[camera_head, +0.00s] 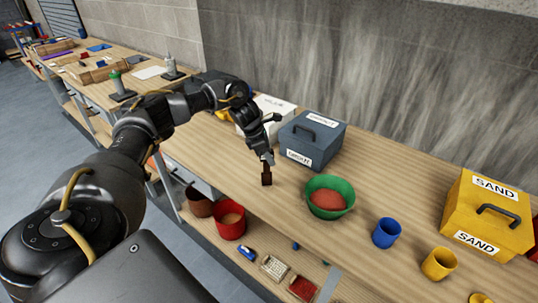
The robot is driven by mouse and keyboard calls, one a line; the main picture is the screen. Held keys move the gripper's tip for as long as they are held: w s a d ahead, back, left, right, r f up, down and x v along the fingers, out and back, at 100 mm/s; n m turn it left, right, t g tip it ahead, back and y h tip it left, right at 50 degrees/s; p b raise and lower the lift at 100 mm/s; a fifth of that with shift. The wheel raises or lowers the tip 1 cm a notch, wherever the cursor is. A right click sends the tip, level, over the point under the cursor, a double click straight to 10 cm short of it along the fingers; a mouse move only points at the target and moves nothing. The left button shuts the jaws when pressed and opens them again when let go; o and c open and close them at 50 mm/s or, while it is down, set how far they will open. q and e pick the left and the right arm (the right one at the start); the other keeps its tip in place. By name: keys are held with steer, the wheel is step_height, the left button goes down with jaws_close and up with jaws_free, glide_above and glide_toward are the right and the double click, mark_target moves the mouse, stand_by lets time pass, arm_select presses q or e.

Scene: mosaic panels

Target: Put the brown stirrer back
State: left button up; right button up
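My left gripper (265,160) is above the wooden workbench (225,165), in front of the grey-blue box and to the left of the green bowl. It points down and appears shut on the brown stirrer (266,178), a small dark brown piece below the fingertips. The fingers are small and dark here, and I cannot tell whether the stirrer touches the bench. The green bowl (348,187) holds a reddish material. My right gripper is not in view.
A grey-blue box (325,145) and a white box (272,106) stand behind the gripper. A blue cup (387,232), a yellow cup (438,263) and a yellow SAND box (465,208) are at the right. Red and brown containers sit on the lower shelf (262,248).

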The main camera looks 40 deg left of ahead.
arm_select(q)
steer(key=shift+r, duration=0.35)
steer(key=b+v, duration=0.3)
steer(key=v, duration=0.3)
steer(key=shift+s+a+r, duration=0.15)
steer(key=shift+a+r, duration=0.05)
steer(key=shift+r, duration=0.15)
steer(key=v, duration=0.5)
steer(key=shift+p, duration=0.3)
steer(key=shift+d+f, duration=0.1)
